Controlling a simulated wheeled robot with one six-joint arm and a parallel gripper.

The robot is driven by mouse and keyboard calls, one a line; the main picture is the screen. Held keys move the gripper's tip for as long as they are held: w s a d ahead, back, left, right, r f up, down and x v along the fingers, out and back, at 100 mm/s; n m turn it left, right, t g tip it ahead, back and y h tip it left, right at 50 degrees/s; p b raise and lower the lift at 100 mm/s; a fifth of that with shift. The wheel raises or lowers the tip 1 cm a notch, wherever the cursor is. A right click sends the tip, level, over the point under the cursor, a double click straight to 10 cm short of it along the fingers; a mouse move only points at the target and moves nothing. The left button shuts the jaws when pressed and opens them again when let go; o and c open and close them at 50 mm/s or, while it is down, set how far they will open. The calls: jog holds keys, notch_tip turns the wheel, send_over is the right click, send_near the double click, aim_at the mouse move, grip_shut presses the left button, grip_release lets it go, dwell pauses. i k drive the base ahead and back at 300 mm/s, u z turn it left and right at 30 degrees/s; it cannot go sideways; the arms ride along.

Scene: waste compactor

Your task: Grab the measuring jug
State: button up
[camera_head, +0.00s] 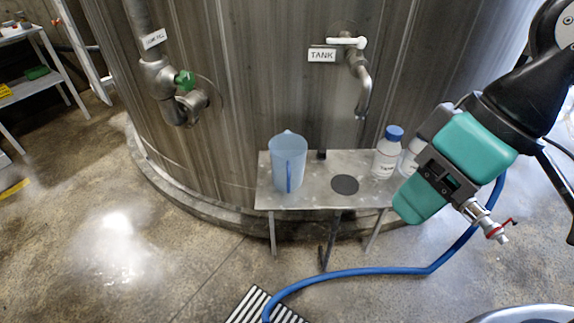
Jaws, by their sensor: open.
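The measuring jug (287,158) is a translucent blue jug with a darker blue handle facing the camera. It stands upright on the left part of a small steel shelf (313,191) fixed in front of the tank. My gripper (436,180), teal and black, is at the right of the head view, to the right of the jug and clearly apart from it. It is open. It partly covers the right end of the shelf and the bottles there.
A blue-capped bottle (387,152) stands right of a dark round pad (344,184) on the shelf; another bottle is partly hidden by my gripper. A valve with a red handle (489,222) shows below my gripper. A blue hose (370,271) and a floor grate (262,307) lie in front.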

aim_at(287, 149)
jog(key=z, duration=0.2)
jog(key=i, duration=0.85)
jog(key=u, duration=0.3)
